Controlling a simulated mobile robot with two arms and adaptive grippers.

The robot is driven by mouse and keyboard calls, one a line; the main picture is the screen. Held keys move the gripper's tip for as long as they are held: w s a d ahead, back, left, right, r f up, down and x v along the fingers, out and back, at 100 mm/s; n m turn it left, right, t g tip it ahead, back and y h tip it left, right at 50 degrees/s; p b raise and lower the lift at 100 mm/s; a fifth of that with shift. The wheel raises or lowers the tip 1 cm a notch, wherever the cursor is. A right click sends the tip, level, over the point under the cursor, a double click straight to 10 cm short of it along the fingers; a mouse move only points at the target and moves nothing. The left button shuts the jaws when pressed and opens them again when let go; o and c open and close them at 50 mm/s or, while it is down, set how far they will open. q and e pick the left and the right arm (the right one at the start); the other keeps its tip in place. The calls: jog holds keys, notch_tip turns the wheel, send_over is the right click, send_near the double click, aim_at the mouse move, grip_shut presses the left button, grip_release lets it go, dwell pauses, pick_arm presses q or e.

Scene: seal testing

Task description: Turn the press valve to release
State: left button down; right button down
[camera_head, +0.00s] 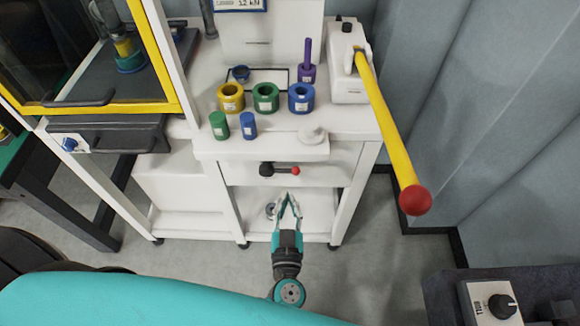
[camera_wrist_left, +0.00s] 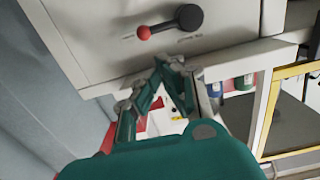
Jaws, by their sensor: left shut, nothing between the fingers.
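The press valve (camera_head: 268,169) is a black lever with a red knob on the front panel of the white press bench. Its lever lies about level, with the red knob to the right in the head view. In the left wrist view the valve (camera_wrist_left: 182,20) appears turned about, with the red knob to the left. My left gripper (camera_head: 287,199) is in front of and below the valve, apart from it. Its fingertips (camera_wrist_left: 166,62) are shut together and empty. My right gripper is not in view.
On the bench top stand yellow (camera_head: 231,97), green (camera_head: 265,97) and blue (camera_head: 301,98) rings and small cylinders. A long yellow lever (camera_head: 385,115) with a red ball juts out at the right. A yellow-framed guard (camera_head: 165,60) stands left. Open shelving lies below the valve.

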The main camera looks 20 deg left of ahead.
aim_at(290, 172)
pick_arm(q)
jog(key=x, duration=1)
jog(key=shift+p, duration=0.3)
jog(key=shift+f+p, duration=0.1)
jog(key=shift+p, duration=0.2)
jog(key=shift+d+f+m, duration=0.1)
jog(key=shift+m, duration=0.3)
